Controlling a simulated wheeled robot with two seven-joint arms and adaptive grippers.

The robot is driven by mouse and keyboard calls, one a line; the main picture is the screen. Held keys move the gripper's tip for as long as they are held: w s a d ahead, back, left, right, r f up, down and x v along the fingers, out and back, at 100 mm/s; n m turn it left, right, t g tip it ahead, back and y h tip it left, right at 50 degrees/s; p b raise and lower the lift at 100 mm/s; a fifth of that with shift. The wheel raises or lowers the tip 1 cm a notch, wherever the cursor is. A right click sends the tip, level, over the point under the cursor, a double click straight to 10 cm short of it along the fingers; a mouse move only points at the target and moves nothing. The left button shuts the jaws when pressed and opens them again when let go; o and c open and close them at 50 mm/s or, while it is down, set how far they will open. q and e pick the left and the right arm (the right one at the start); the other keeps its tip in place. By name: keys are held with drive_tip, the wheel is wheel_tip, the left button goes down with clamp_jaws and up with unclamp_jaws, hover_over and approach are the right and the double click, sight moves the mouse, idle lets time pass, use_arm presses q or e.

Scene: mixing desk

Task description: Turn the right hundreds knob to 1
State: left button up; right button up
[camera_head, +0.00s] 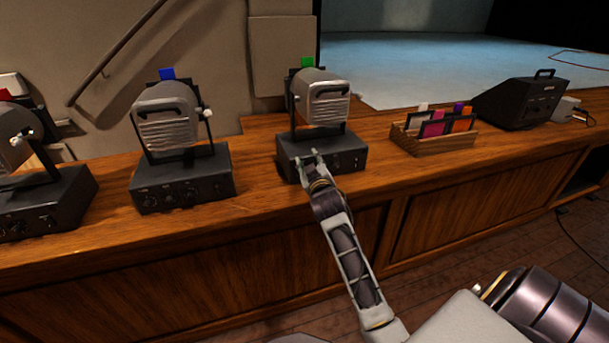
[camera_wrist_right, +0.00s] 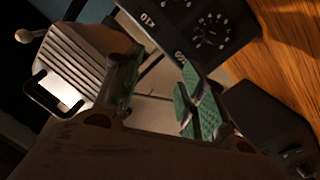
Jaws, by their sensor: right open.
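The right lamp (camera_head: 322,97), grey with a green tag on top, stands on a black control box (camera_head: 345,149) with knobs along its front. My right gripper (camera_head: 308,160) is open at the left part of that front and hides the knob area there. In the right wrist view the open gripper (camera_wrist_right: 160,97) shows green pads with nothing visible between them. Beyond them is a black panel (camera_wrist_right: 240,28) with a round dial (camera_wrist_right: 212,31) and white markings. I cannot tell whether a finger touches a knob. My left gripper is not in view.
A lamp with a blue tag (camera_head: 167,115) stands to the left, and another (camera_head: 14,135) at the far left edge. A wooden card holder (camera_head: 450,142) and a black case (camera_head: 518,102) sit to the right. The wooden desk (camera_head: 260,190) is bare between the boxes.

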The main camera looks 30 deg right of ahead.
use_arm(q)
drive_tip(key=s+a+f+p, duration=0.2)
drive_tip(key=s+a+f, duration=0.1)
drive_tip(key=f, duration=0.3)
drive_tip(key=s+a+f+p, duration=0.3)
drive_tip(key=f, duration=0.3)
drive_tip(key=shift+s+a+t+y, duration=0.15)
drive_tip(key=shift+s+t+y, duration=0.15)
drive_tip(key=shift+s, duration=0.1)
use_arm(e)
drive_tip(key=s+a+f+n+t+y, duration=0.1)
drive_tip(key=s+a+f+n, duration=0.2)
drive_tip(key=s+f, duration=0.4)
drive_tip(key=v, duration=0.4)
drive_tip(key=shift+a+f, duration=0.25)
drive_tip(key=shift+p+x, duration=0.8)
drive_tip(key=shift+x, duration=5.75)
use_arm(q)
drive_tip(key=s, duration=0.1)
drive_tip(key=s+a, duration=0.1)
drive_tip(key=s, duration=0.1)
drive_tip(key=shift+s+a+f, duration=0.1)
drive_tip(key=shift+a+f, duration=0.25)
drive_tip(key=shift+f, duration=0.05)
use_arm(e)
drive_tip(key=shift+w+d, duration=0.15)
drive_tip(key=shift+w, duration=0.1)
